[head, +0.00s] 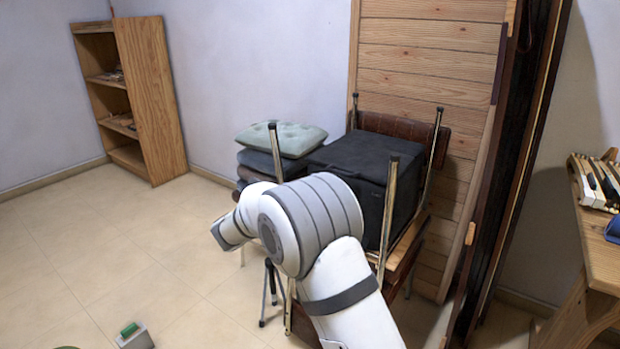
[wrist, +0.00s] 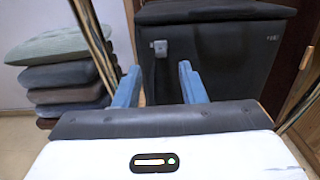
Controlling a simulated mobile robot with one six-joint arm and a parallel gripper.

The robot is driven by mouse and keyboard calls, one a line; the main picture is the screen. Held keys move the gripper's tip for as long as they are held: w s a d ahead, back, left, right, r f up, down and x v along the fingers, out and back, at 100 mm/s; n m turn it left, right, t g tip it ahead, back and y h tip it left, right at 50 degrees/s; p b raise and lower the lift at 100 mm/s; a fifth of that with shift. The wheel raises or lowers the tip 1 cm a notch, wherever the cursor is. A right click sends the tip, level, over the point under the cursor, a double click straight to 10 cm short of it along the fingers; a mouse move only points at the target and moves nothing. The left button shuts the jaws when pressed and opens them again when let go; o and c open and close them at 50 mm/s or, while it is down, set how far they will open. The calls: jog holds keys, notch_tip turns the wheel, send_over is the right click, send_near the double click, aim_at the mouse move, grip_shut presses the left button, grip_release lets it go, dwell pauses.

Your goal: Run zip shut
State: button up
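A black box-shaped bag or case (head: 362,158) sits on a wooden chair with metal posts in the head view. Its dark front (wrist: 225,62) fills the upper part of the wrist view, below an overhanging top (wrist: 215,12). A small grey tab (wrist: 159,46), perhaps the zip pull, shows near the left of that front. My gripper (wrist: 157,72) is open, its two blue fingers apart and nothing between them. The tab appears between and beyond the fingertips, apart from them.
Stacked cushions (head: 282,139) stand left of the case. Upright metal chair posts (head: 389,205) flank it closely. A wooden panel (head: 430,60) is behind. A bench (head: 598,235) with piano keys is at right. A small grey block (head: 135,338) lies on the open floor at left.

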jog(key=b+x, duration=0.1)
jog(key=x, duration=0.6)
jog(key=shift+w+b, duration=0.25)
jog(key=shift+b, duration=0.1)
jog(key=shift+d+r, duration=0.1)
jog(key=shift+d, duration=0.05)
jog(key=shift+c, duration=0.6)
grip_shut()
